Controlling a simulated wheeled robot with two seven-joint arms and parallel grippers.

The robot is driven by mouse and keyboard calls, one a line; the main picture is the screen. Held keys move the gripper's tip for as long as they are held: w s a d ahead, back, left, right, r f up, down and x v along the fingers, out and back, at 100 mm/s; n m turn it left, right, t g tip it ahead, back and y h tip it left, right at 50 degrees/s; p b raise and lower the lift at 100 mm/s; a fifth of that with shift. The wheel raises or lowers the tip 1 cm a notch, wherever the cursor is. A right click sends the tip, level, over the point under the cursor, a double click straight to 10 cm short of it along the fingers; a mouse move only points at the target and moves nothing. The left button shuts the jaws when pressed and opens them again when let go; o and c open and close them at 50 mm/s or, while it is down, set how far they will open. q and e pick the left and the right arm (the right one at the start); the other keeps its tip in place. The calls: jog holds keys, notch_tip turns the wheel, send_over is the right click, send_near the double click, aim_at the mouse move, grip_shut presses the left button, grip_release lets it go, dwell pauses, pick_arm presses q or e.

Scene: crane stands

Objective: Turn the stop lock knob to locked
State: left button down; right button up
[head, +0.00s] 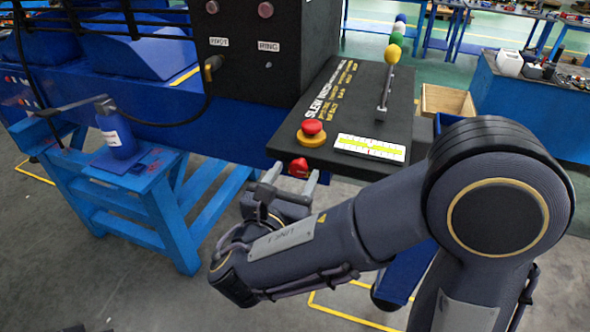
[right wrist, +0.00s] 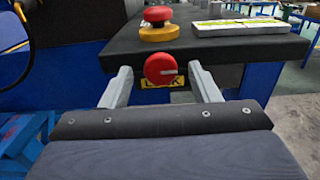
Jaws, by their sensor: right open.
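The red stop lock knob (head: 299,167) sits on the front face of the dark control panel (head: 335,100). In the right wrist view the knob (right wrist: 161,68) is round and red, with a yellow label partly hidden behind and below it. My right gripper (head: 288,182) is open, with its fingers pointing at the panel's front face. In the right wrist view one finger of the right gripper (right wrist: 162,85) is on each side of the knob, with a gap visible on both sides. Whether the fingertips reach level with the knob is hard to tell. My left gripper does not show.
A red mushroom button on a yellow base (head: 311,132) stands on the panel top, just above the knob. A lever with a yellow ball (head: 392,55) and a white-yellow gauge (head: 370,148) are to its right. A blue stand (head: 150,190) with a blue bottle (head: 117,135) is at left.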

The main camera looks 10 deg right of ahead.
jog(key=shift+w+d, duration=0.35)
jog(key=shift+w, duration=0.15)
jog(key=shift+c, duration=0.3)
jog(key=c, duration=0.9)
jog(key=shift+f+m+b, duration=0.15)
jog(key=shift+m+b, duration=0.45)
jog(key=shift+b, duration=0.15)
jog(key=m+b, duration=1.3)
jog(key=b, duration=0.4)
jog(key=shift+f+m, duration=0.15)
jog(key=shift+m, duration=0.25)
jog(key=shift+r+m+b, duration=0.2)
jog(key=shift+m+b, duration=1.3)
jog(key=shift+b, duration=0.05)
